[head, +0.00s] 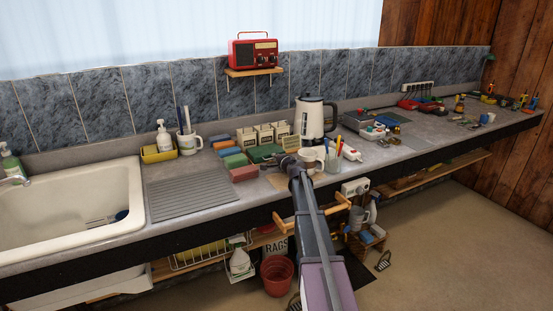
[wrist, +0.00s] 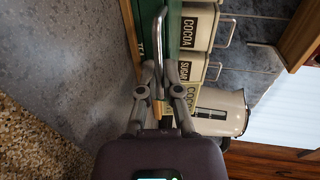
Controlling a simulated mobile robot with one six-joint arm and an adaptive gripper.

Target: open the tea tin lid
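The tea tin (wrist: 189,22) is a green box with a TEA label on its side, near the top of the wrist view. In the head view the green tin (head: 264,153) stands on the counter in front of the pale tins. A bent silver handle (wrist: 164,32) shows over its green face. My gripper (wrist: 161,70) has its fingertips close together, one on each side of the handle's lower end, and appears shut on it. In the head view my gripper (head: 289,163) is at the tin's right end. The lid's seam is hidden, and I cannot tell whether it is raised.
A kettle (head: 314,118) stands behind right, and a mug (head: 311,158) is just right of my gripper. Coloured blocks (head: 236,161) lie to the left.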

